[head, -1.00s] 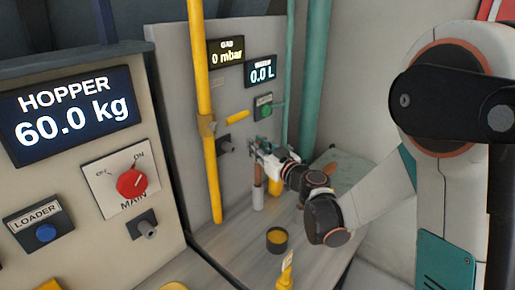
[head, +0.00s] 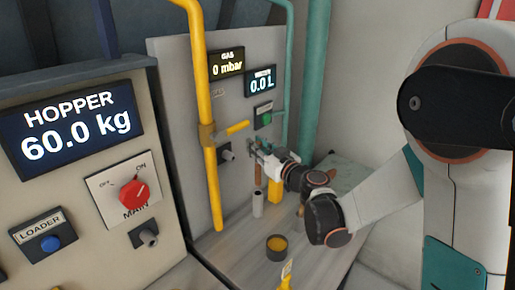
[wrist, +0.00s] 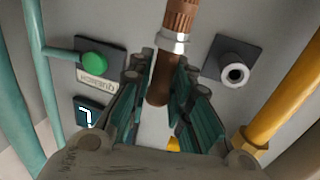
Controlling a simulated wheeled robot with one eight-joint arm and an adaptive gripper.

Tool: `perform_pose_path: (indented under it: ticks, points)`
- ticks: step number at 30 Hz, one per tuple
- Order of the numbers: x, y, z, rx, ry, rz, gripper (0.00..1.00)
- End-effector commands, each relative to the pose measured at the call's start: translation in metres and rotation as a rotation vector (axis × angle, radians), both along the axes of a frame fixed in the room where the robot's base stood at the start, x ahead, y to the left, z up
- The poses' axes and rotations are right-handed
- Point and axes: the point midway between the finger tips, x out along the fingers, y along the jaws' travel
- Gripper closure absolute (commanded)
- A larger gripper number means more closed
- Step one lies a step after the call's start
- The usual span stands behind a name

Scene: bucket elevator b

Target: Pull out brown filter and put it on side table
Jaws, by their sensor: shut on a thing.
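The brown filter (head: 258,175) hangs below my gripper (head: 257,149) in the head view. Its lower end is above a light grey cylinder (head: 258,206), whose dark open top shows. In the wrist view the filter (wrist: 160,86) is between the two teal-padded fingers of my gripper (wrist: 160,95), with a silver collar and a ribbed copper part beyond. My gripper is shut on it. A pale greenish flat surface (head: 347,172), perhaps the side table, lies behind my wrist to the right and is partly hidden.
A yellow pipe (head: 208,130) stands left of my gripper and teal pipes (head: 315,95) stand behind right. A dark cup with yellow contents (head: 277,254) is on the bench, near a yellow block (head: 275,191). A grey nozzle (head: 227,155) sticks out of the panel.

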Motion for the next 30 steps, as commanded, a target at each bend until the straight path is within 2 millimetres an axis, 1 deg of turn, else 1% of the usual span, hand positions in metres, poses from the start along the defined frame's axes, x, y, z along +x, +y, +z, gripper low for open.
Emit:
perform_pose_path:
  ticks: [8,24,30]
  points:
    - [0.000,0.000,0.002,0.000,0.000,0.000,1.00]
    - [0.000,0.000,0.039,0.000,0.000,0.000,1.00]
    - [0.000,0.000,0.040,0.000,0.000,0.000,1.00]
